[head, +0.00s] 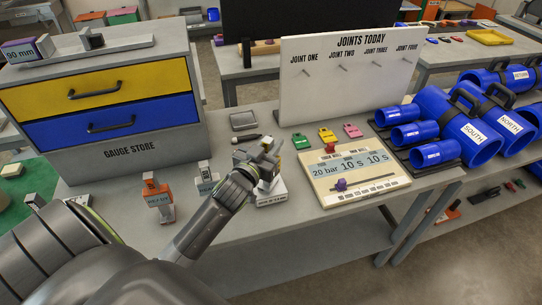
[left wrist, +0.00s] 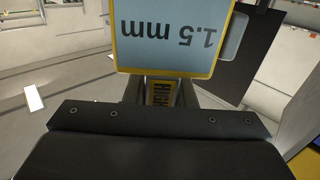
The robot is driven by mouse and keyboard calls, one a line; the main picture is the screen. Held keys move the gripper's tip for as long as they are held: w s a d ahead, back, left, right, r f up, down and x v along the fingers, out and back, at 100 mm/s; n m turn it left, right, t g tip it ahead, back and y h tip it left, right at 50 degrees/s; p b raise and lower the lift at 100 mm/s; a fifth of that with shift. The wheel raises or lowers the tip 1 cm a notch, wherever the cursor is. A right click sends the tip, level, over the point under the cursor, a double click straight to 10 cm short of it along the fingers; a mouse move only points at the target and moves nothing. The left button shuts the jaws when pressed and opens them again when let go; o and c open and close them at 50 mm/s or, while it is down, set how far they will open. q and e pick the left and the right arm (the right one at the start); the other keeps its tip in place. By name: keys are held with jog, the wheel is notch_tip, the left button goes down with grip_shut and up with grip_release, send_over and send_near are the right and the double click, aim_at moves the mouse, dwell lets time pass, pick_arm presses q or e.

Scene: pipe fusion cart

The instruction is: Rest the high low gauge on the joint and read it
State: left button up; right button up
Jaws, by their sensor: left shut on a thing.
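My left gripper (head: 264,163) is shut on the high low gauge. In the left wrist view the gauge (left wrist: 165,40) has a yellow rim and a pale blue face reading "1.5 mm" upside down. A yellow label below it (left wrist: 161,92) starts with "HIGH". In the head view the gripper mostly hides the gauge, above a small white labelled stand (head: 270,194) on the table. I cannot tell whether the gauge touches the stand. No joint can be made out for certain. My right gripper is not in view.
The gauge store (head: 110,100) stands left, with an orange gauge (head: 158,197) and a grey one (head: 206,178) before it. A cream board (head: 355,185) lies right of my gripper. The "JOINTS TODAY" board (head: 345,85) stands behind. Blue pipes (head: 470,130) fill the right.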

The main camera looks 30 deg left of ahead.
pick_arm(q)
jog(key=shift+f, duration=0.25)
jog(key=o, duration=1)
jog(key=shift+r, duration=0.1)
jog(key=s+b, duration=0.1)
jog(key=s, duration=0.4)
jog(key=s+d+b, duration=0.1)
jog(key=s+b, duration=0.1)
jog(key=s, duration=0.4)
jog(key=s+b, duration=0.1)
jog(key=s, duration=0.5)
jog(key=shift+s+d, duration=0.15)
jog(key=shift+s, duration=0.05)
